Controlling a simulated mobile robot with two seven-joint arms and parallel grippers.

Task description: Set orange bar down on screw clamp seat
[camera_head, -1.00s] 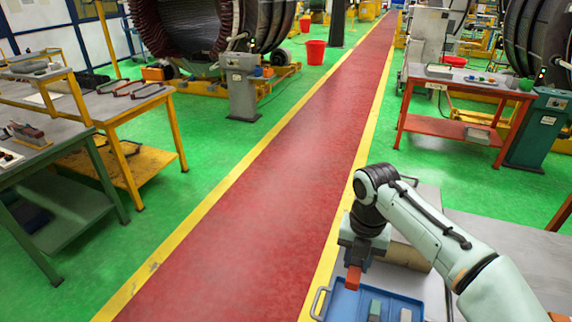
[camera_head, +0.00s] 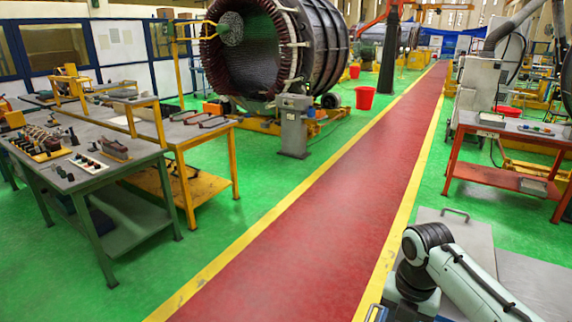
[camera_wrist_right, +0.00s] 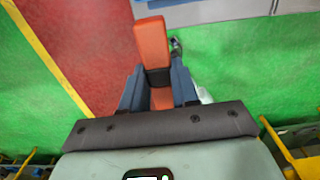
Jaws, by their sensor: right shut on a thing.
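My right gripper (camera_wrist_right: 158,88) is shut on the orange bar (camera_wrist_right: 152,42), whose far end sticks out beyond the dark blue fingers in the right wrist view. In the head view my right arm comes in at the bottom right, and the fingers and bar are below the picture edge. I cannot tell for certain which item is the screw clamp seat. The green-legged bench at left carries a wooden base with a row of metal blocks (camera_head: 38,143), a white plate with black knobs (camera_head: 87,163) and a dark reddish block (camera_head: 116,150). My left gripper is not in view.
The green-legged bench (camera_head: 95,182) stands across the red walkway (camera_head: 340,195) from my right arm. A yellow-legged table (camera_head: 185,130) is behind it. A red table (camera_head: 505,128) stands at right. The walkway is clear.

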